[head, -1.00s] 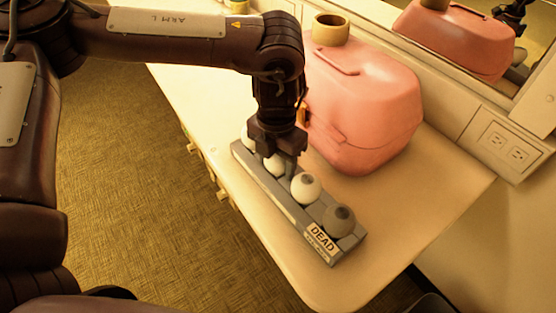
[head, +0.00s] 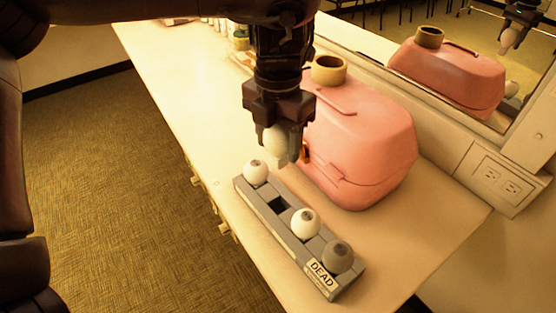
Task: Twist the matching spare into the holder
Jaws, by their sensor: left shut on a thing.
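My left gripper (head: 279,128) is shut on a pale bulb (head: 276,143), held upright above the grey tray (head: 262,208). The tray lies on the counter and has a label reading DEAD at its near end. A white bulb (head: 256,172) sits in its far slot, another white bulb (head: 305,223) sits nearer, and a dark grey bulb (head: 338,257) sits in the near slot. The slot between the two white bulbs is empty. My right gripper is not in view.
A mirror (head: 440,75) behind reflects the case and gripper. An outlet (head: 500,184) is on the wall. The counter (head: 190,100) is clear left of the tray.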

